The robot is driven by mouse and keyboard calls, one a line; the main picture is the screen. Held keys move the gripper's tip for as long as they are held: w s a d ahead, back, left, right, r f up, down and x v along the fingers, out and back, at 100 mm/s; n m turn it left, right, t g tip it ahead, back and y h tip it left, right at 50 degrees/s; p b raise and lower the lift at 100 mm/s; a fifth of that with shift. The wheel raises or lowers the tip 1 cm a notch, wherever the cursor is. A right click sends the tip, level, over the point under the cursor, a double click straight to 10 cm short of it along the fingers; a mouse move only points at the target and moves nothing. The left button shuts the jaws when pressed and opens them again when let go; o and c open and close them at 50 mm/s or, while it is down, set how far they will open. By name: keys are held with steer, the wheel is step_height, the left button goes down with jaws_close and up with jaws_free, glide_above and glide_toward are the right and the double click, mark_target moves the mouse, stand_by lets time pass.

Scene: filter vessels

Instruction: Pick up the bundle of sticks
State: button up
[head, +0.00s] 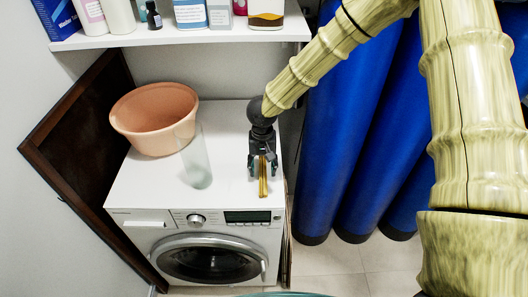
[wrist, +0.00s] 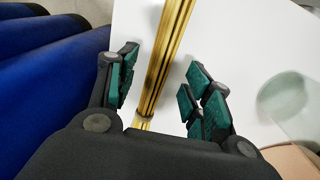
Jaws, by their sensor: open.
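The bundle of sticks (head: 263,178) is thin and golden yellow. It is on the white washing machine top, near its right side. In the wrist view the bundle (wrist: 168,55) runs lengthwise between the green-padded fingers of my gripper (wrist: 160,88). A gap shows on both sides, so the fingers look apart from it. In the head view my gripper (head: 263,170) is over the bundle, pointing down, and hides its upper part. It is open.
A clear glass vessel (head: 197,165) stands left of my gripper, with a terracotta-coloured tub (head: 150,118) behind it. The white washing machine (head: 125,190) has free room at its front left. A shelf (head: 190,35) with bottles hangs above. Blue cylinders (head: 345,120) stand to the right.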

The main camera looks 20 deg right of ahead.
mark_target(263, 171)
steer(key=shift+d+f+p, duration=0.1)
steer(key=shift+f+p, duration=0.2)
steer(key=shift+f, duration=1.2)
jaws_close()
